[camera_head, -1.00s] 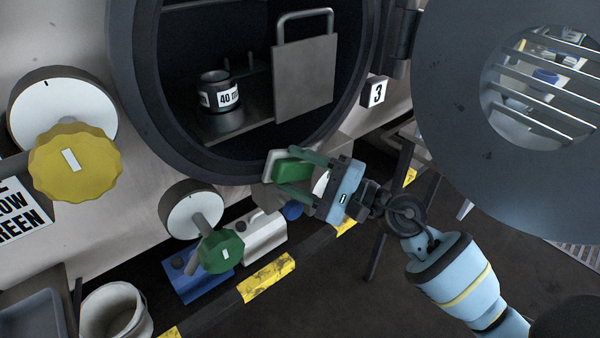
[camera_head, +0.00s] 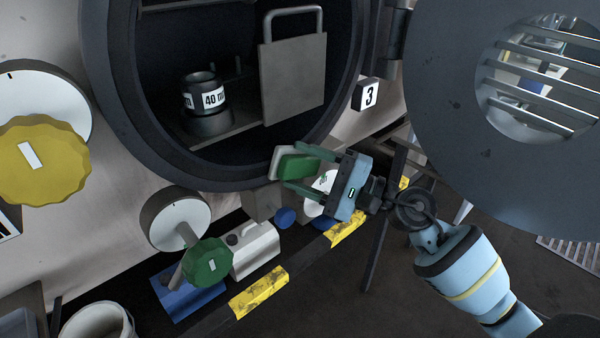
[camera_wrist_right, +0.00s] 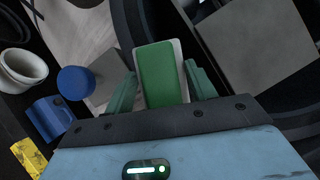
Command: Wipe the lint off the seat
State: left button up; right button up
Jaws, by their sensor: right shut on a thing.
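My right gripper (camera_head: 305,172) is shut on a green-backed pad with a pale layer (camera_head: 281,162), just in front of the lower right part of the dark round port rim. The pad (camera_wrist_right: 161,75) shows between the green fingers in the right wrist view. The round rim (camera_head: 222,180), likely the seat, surrounds the open vessel mouth. I cannot make out lint on it. The open round door (camera_head: 440,120) with a slotted window hangs at the right. My left gripper is not in view.
Yellow (camera_head: 42,160) and green (camera_head: 206,261) handwheels project at the left. Below are a blue box (camera_head: 185,298), a silver can (camera_head: 254,250) and a white bucket (camera_head: 97,322).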

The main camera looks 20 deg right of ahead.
aim_at(320, 160)
jog(key=shift+w+d+f+b, duration=0.1)
jog(key=shift+w+d+b, duration=0.05)
jog(key=shift+d+b, duration=0.2)
jog(key=shift+w+d+b, duration=0.15)
jog(key=shift+d+b, duration=0.1)
jog(key=shift+b, duration=0.05)
jog(key=shift+w+d+b, duration=0.35)
jog(key=shift+d+b, duration=0.5)
jog(key=shift+b, duration=0.05)
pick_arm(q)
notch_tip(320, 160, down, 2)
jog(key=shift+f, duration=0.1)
pick_arm(e)
jog(key=shift+d, duration=0.15)
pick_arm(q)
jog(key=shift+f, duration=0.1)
pick_arm(e)
jog(key=shift+w+d, duration=0.1)
